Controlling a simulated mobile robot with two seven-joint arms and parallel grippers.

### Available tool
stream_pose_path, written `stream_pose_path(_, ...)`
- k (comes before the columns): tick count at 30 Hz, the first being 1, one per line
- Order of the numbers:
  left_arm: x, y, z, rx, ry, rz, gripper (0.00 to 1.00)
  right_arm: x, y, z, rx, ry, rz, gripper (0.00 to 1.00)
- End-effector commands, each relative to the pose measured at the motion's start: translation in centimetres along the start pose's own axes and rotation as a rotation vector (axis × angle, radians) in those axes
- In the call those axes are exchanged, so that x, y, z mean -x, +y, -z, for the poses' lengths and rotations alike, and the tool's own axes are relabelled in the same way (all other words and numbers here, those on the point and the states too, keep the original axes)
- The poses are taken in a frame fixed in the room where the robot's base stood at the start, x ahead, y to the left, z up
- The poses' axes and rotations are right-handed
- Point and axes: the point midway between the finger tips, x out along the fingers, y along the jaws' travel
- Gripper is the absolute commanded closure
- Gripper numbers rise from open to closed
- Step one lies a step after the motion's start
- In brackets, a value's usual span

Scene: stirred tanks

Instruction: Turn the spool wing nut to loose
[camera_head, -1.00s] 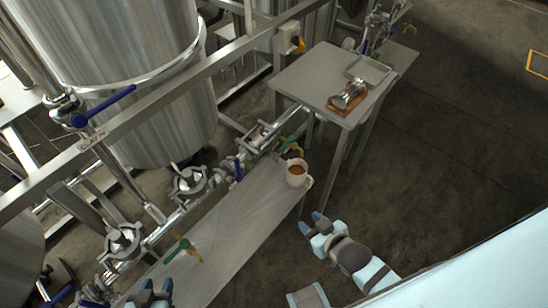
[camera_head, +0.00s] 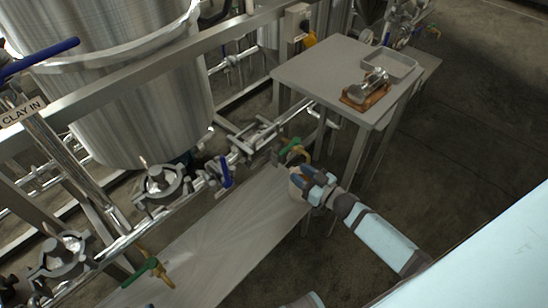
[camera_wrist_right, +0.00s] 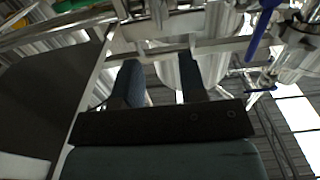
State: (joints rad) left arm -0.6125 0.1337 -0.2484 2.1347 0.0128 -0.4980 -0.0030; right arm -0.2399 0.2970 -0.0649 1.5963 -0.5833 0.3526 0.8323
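A small metal spool (camera_head: 368,83) lies on a brown wooden block on the grey side table, at the upper right of the head view. Its wing nut is too small to make out.
The grey side table (camera_head: 318,75) also bears a shallow metal tray (camera_head: 392,62). Pipes and valves with blue and green handles line the bench's left side. Open floor lies right.

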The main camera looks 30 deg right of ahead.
Motion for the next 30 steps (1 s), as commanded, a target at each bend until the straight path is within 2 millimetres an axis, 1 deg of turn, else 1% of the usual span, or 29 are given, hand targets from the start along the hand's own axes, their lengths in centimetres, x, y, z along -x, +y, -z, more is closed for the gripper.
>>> stream_pose_path(1,-0.1,0.0,-0.2,-0.002,0.000,0.000,0.57,-1.2,0.1,0.0,0.002,0.003,-0.001,0.62)
stream_pose_path(3,-0.2,0.0,-0.3,-0.003,0.001,0.000,0.57,-2.8,0.0,0.0,0.001,0.003,0.000,0.62)
stream_pose_path(9,-0.4,0.0,-0.7,-0.006,0.002,0.000,0.57,-7.0,0.0,-0.1,0.001,0.001,-0.001,0.62)
stream_pose_path(12,-0.5,0.0,-0.7,-0.007,0.004,0.000,0.57,-8.6,0.0,0.0,0.001,0.001,-0.001,0.62)
stream_pose_path(15,-0.5,0.1,-0.7,-0.006,0.006,-0.001,0.57,-9.7,0.1,-0.1,0.001,0.001,-0.001,0.62)
stream_pose_path(21,-0.5,0.1,-0.6,-0.005,0.008,-0.002,0.57,-10.7,0.0,0.0,0.001,-0.001,-0.001,0.62)
stream_pose_path(28,-0.4,0.1,-0.6,-0.004,0.008,-0.003,0.57,-10.7,0.0,0.0,0.001,-0.001,-0.001,0.62)
stream_pose_path(29,-0.4,0.1,-0.6,-0.004,0.008,-0.003,0.57,-10.7,0.0,0.0,0.001,-0.001,-0.001,0.66)
stream_pose_path(30,-0.4,0.1,-0.6,-0.004,0.008,-0.003,0.57,-10.7,0.0,0.0,0.001,-0.001,-0.001,0.75)
